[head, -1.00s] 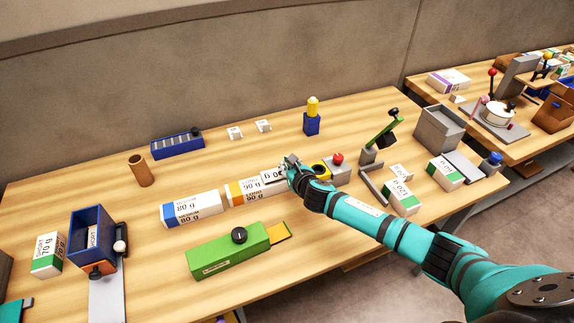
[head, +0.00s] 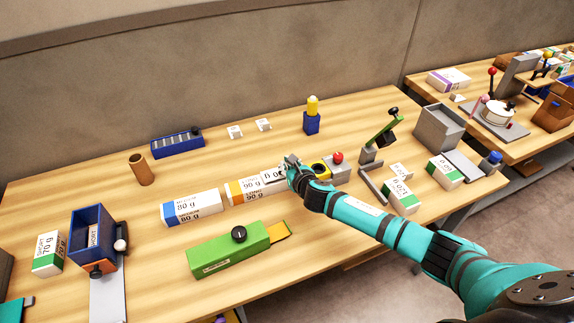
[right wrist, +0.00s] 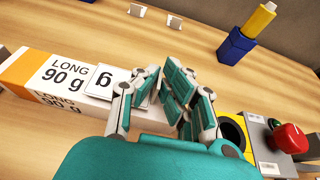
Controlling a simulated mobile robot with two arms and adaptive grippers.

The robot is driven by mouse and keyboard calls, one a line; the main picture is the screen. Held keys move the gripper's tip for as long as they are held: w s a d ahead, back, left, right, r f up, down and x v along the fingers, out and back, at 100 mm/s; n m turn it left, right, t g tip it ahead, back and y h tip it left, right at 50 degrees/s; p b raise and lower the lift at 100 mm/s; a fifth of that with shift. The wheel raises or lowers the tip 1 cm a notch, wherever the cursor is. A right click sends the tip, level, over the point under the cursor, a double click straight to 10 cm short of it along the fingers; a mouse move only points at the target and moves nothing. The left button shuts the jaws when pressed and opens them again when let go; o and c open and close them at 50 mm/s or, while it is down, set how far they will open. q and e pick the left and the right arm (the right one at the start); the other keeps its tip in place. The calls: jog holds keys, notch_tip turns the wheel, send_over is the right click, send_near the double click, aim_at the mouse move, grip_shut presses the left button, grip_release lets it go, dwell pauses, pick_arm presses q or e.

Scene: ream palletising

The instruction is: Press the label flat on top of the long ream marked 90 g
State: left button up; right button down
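The long ream marked 90 g (head: 243,191), white with an orange end, lies at the middle of the table. It also shows in the right wrist view (right wrist: 28,75). A small white label (right wrist: 105,82) with dark print lies on its top, near the right end. The label also shows in the head view (head: 273,176). My right gripper (head: 291,163) is at the ream's right end, beside the label; its fingers (right wrist: 161,78) look closed together, with nothing seen between them. They hide the label's right edge. Whether they touch the label I cannot tell. My left gripper is not in view.
A medium 80 g ream (head: 192,207) lies just left. A grey block with a red button (head: 338,158) stands close right of my gripper. A green box with a black knob (head: 228,250) is in front. A blue block with a yellow top (head: 312,122) stands behind.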

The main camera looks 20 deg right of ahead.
jog(key=shift+f, duration=0.45)
jog(key=shift+s+f, duration=0.15)
jog(key=shift+f, duration=0.25)
dwell(1.6)
jog(key=c, duration=1.4)
grip_release()
jog(key=shift+r, duration=0.15)
